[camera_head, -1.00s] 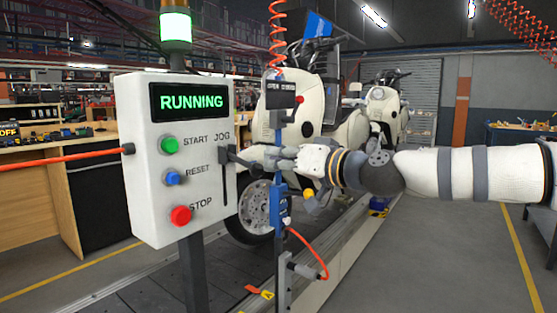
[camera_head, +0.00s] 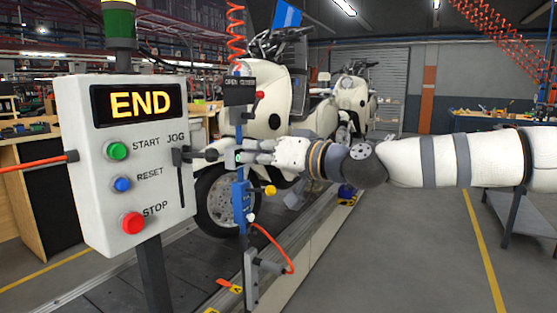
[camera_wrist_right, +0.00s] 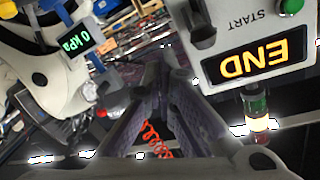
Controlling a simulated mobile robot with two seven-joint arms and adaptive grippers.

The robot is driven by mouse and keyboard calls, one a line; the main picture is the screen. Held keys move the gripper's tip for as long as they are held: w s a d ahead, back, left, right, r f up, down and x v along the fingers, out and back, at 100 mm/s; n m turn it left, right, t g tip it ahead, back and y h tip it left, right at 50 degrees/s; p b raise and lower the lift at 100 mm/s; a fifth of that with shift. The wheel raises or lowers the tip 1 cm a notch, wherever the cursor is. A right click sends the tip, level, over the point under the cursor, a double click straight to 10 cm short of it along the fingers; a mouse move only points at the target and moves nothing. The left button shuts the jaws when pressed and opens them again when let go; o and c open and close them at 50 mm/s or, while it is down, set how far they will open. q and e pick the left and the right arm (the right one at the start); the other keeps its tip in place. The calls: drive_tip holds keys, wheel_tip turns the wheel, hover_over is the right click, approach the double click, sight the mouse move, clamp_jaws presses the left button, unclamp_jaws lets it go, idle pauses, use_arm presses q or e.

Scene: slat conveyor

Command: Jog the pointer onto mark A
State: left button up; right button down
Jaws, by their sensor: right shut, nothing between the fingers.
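The control box (camera_head: 130,200) stands at the left in the head view, and its screen (camera_head: 133,105) reads END in amber. The jog lever (camera_head: 183,156) sits in the upper part of its slot on the box's right side; it also shows in the wrist view (camera_wrist_right: 199,32). My right gripper (camera_head: 247,157) is shut and empty, just right of the lever's handle; whether they touch is unclear. A small orange piece, apparently the pointer (camera_head: 224,283), lies by the conveyor edge beside the yellow mark A (camera_head: 236,289). Their exact alignment is too small to tell. My left gripper is out of view.
A blue post (camera_head: 241,200) with a yellow knob and an orange hose (camera_head: 275,245) stands near my right fingers. White scooters (camera_head: 265,110) stand along the slat conveyor (camera_head: 185,270) behind. The floor (camera_head: 400,260) at the right front is clear.

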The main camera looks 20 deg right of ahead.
drive_tip(key=s, duration=0.1)
drive_tip(key=s+d+f, duration=0.1)
drive_tip(key=s, duration=0.1)
drive_tip(key=s+d, duration=0.1)
drive_tip(key=s, duration=0.1)
drive_tip(key=shift+s+f, duration=0.15)
drive_tip(key=shift+f, duration=0.2)
drive_tip(key=shift+d, duration=0.1)
